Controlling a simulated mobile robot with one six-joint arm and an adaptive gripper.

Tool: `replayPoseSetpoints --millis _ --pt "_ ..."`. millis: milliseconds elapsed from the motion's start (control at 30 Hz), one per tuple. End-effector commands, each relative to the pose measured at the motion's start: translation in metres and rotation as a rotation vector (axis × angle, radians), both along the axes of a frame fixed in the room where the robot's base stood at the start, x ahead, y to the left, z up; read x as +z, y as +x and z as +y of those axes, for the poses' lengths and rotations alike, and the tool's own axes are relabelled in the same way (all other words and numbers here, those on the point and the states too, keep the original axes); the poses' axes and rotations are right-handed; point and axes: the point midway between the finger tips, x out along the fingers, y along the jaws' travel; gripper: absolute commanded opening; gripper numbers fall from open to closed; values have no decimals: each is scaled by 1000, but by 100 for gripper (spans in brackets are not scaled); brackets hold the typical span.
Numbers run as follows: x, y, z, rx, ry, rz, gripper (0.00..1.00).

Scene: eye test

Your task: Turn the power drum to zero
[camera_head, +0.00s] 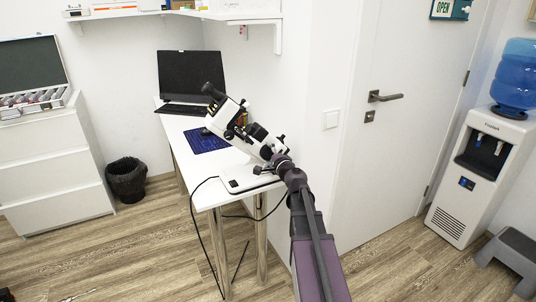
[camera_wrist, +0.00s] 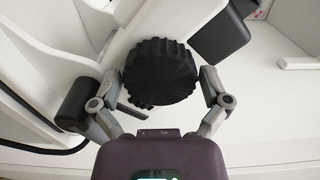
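The eye instrument (camera_head: 245,128), a white and black tilted device on a white base, stands near the front end of the white table. In the wrist view, the power drum (camera_wrist: 160,68) is a black, ridged round knob in the centre, facing me. My gripper (camera_wrist: 160,84) is open, with one grey finger on each side of the drum. The fingertips are close to its rim; I cannot tell whether they touch it. In the head view, my gripper (camera_head: 279,161) is at the near right side of the instrument. Scale marks on the drum cannot be read.
On the white table (camera_head: 208,192) are a laptop (camera_head: 192,75) and a blue mat (camera_head: 207,139). Black arms of the instrument, including a cylinder (camera_wrist: 78,104) and a block (camera_wrist: 219,36), flank the drum closely. A wall and door (camera_head: 400,150) stand right of my arm.

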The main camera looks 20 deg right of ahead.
Motion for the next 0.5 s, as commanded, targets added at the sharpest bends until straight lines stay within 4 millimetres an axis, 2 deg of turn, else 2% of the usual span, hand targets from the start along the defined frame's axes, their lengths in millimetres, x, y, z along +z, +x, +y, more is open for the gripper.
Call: replayPoseSetpoints --millis 500 --pt "0 -7 0 -1 0 0 100"
